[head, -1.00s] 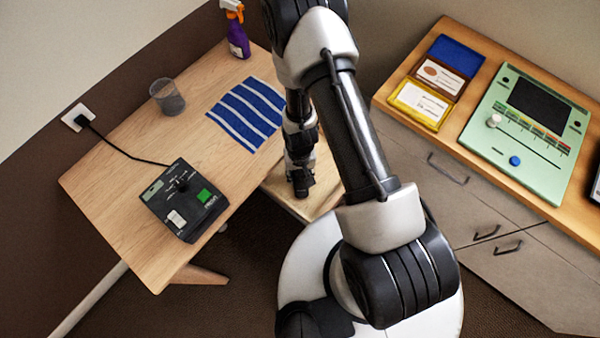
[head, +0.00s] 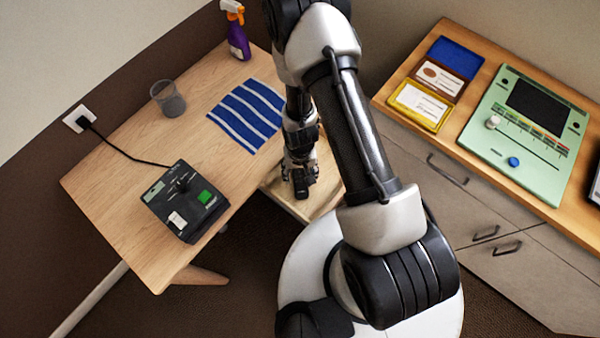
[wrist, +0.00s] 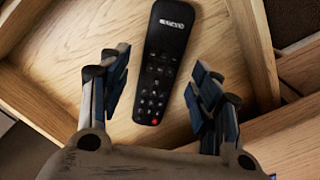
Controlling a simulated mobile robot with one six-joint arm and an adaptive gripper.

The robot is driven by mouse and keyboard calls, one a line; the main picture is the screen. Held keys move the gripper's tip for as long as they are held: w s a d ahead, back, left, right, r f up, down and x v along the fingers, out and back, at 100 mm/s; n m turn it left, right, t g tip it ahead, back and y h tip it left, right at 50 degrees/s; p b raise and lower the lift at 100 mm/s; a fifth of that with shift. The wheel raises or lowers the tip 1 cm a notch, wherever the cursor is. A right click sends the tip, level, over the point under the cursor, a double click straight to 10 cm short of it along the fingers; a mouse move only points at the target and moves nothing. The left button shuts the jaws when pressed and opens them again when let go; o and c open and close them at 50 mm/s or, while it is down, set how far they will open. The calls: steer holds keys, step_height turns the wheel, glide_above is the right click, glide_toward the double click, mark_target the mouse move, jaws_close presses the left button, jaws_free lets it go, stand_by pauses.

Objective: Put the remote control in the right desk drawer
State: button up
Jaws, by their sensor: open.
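The remote control (wrist: 165,60) is black with a red button and several grey ones. In the wrist view it lies on the wooden floor of an open drawer (wrist: 60,62). My gripper (wrist: 158,75) is open, with one finger on each side of the remote and a gap on both sides. In the head view my gripper (head: 300,187) is over the open drawer (head: 325,190), which sticks out beside the light wooden desk (head: 110,165). There the remote is hidden by my gripper and arm.
The desk holds a black control box (head: 185,205) with a cord, a clear cup (head: 168,98), a blue striped mat (head: 247,115) and a purple spray bottle (head: 237,38). A sideboard (head: 430,170) at right carries a green panel (head: 525,135) and framed cards (head: 420,103).

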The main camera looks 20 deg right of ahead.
step_height(320, 180, up, 10)
steer(key=r+p, duration=0.1)
steer(key=p, duration=0.2)
step_height(320, 180, up, 25)
steer(key=t, duration=0.2)
glide_above(300, 177)
steer(key=d, duration=0.2)
steer(key=s+d+r+n+t, duration=0.1)
steer(key=s+r+t, duration=0.1)
steer(key=s+r, duration=1.1)
steer(key=shift+s+d+r+n+t, duration=0.2)
steer(key=shift+d+r+n+t, duration=0.1)
steer(key=shift+r+n, duration=0.1)
